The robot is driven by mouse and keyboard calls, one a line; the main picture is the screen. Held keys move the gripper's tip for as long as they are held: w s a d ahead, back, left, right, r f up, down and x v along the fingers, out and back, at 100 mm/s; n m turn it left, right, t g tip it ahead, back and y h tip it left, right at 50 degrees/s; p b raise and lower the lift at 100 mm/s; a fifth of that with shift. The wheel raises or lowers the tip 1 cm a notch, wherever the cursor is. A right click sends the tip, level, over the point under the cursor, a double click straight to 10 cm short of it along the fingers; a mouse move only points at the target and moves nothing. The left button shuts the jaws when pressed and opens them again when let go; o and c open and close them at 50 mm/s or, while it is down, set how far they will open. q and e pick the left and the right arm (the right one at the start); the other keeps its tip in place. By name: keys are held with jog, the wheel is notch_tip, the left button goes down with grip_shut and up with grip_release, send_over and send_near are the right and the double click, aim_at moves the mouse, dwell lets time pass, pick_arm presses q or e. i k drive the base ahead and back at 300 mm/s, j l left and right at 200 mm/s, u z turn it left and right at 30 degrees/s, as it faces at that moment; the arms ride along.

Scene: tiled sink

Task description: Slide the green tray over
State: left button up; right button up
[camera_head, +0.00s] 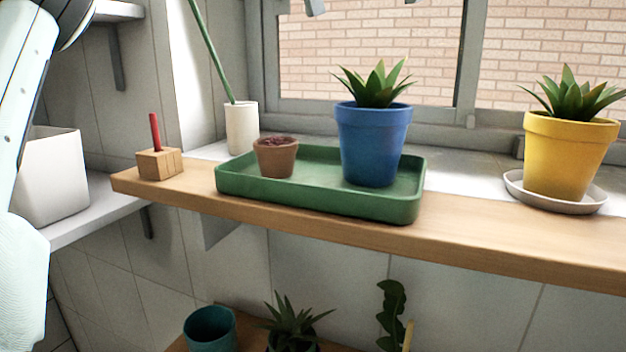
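The green tray (365,205) sits on the wooden shelf board in front of the window. It is a shallow rectangle with rounded corners and raised walls. A blue pot (372,145) with a spiky green plant stands in its right part. A small brown pot (275,158) of dark soil stands in its left part. A pale link of my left arm shows at the left edge, apart from the tray. I see neither gripper.
The wooden board (490,235) is bare between the tray and a yellow pot (565,155) on a saucer (550,198). A wooden block (160,164) with a red stick stands left of the tray. A white vase (242,130) stands behind its left end. Plants sit below.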

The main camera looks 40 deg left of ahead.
aim_at(317, 182)
jog(key=k, duration=1.5)
